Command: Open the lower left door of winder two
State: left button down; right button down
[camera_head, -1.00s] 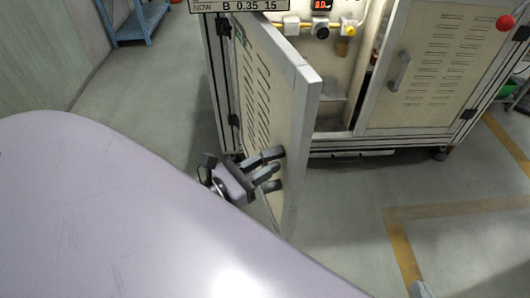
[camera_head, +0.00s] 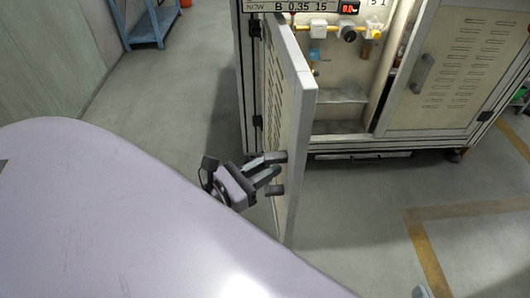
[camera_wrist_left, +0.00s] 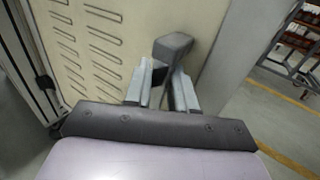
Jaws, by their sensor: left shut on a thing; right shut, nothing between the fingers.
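The lower left door (camera_head: 298,130) of the cabinet stands swung well out, seen nearly edge-on, with its hinges on the left. Its louvred outer face (camera_wrist_left: 85,40) fills much of the left wrist view. My left gripper (camera_head: 270,172) is at the outer face near the door's free edge. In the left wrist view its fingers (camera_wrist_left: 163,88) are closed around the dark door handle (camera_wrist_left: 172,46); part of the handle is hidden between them. My right gripper (camera_head: 422,292) shows only as a small tip at the bottom edge, shut and empty.
The open compartment (camera_head: 340,100) shows yellow pipes and valves (camera_head: 348,32). The lower right door (camera_head: 465,60) is closed. A blue rack (camera_head: 145,25) stands at the back left. Floor is free in front, with yellow lines (camera_head: 430,250). My own lilac body covers the lower left.

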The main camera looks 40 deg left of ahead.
pick_arm(q)
jog(key=shift+a, duration=0.55)
pick_arm(e)
jog(key=shift+s+a, duration=0.15)
jog(key=shift+s, duration=0.05)
pick_arm(q)
jog(key=shift+r, duration=0.1)
jog(key=shift+w, duration=0.1)
jog(key=c, duration=1)
grip_release()
jog(key=shift+d, duration=0.1)
jog(key=shift+s, duration=0.2)
jog(key=v, duration=0.7)
pick_arm(e)
jog(key=shift+s+d+f, duration=0.1)
jog(key=shift+s+d, duration=0.05)
jog(key=shift+d, duration=0.05)
